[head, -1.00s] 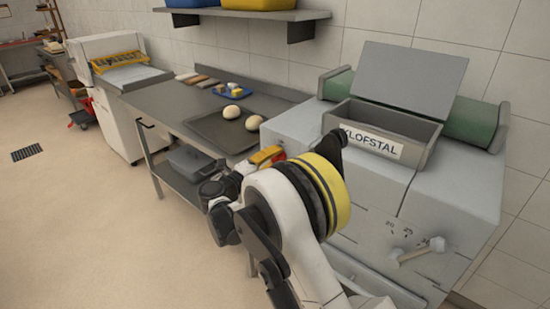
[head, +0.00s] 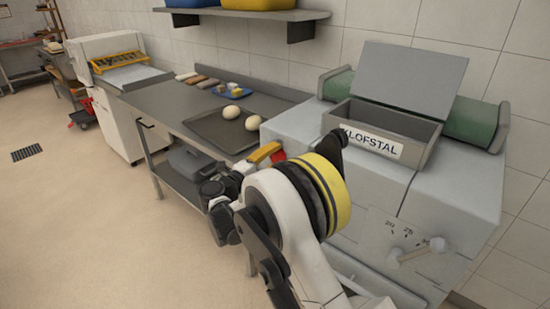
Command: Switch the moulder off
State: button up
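The moulder (head: 470,195) is the large grey machine at the right of the head view, with a raised flap over its KLOFSTAL-labelled hopper (head: 372,143). A yellow part (head: 264,153) with a red part (head: 279,156) beside it shows at the moulder's left edge, partly behind my arm. A light-coloured lever (head: 416,252) sits by the number scale on its front. My arm crosses in front of the moulder, its wrist near the yellow part. I cannot make out the gripper's fingers.
A steel table (head: 175,97) left of the moulder bears a dark tray (head: 205,131) with two dough balls and a blue tray (head: 232,93). A white machine (head: 103,52) stands farther left. A wall shelf (head: 245,13) hangs above. The floor at left is open.

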dwell(0.3)
jog(key=v, duration=1.2)
